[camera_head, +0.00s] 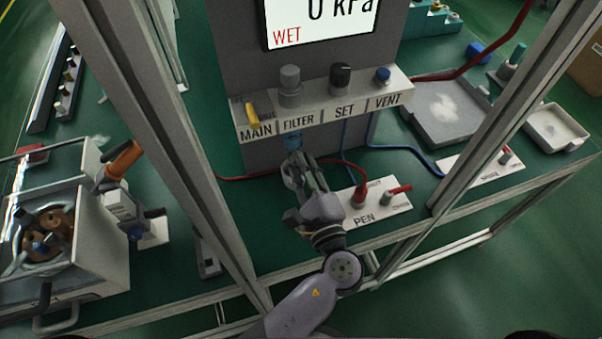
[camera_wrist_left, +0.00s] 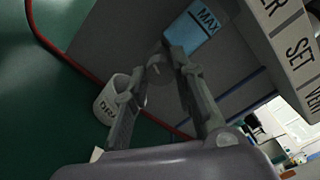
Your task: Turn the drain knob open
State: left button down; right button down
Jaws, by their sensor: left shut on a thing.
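The filter bowl (camera_head: 292,142) hangs under the shelf at the FILTER label. In the left wrist view the bowl (camera_wrist_left: 198,28) is pale blue and marked MAX. My left gripper (camera_head: 294,162) reaches up just below it. In the left wrist view my gripper (camera_wrist_left: 166,62) is shut on a small grey part at the bowl's lower end, seemingly the drain knob (camera_wrist_left: 158,68). The fingers hide most of the knob, so its turn position cannot be read. A white cup (camera_wrist_left: 112,100) with partly hidden lettering stands below, beside a finger. My right gripper is not in view.
The shelf (camera_head: 325,115) carries MAIN, FILTER, SET and VENT labels above my gripper. The PEN panel (camera_head: 372,207) with a red hose lies close to the right. Frame posts (camera_head: 165,130) stand in front. The display (camera_head: 320,20) reads WET and 0 kPa.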

pick_arm(q)
jog(key=shift+n+b, duration=0.8)
jog(key=shift+n, duration=0.4)
jog(key=c, duration=1.3)
grip_release()
jog(key=shift+c, duration=0.2)
jog(key=v, duration=1.2)
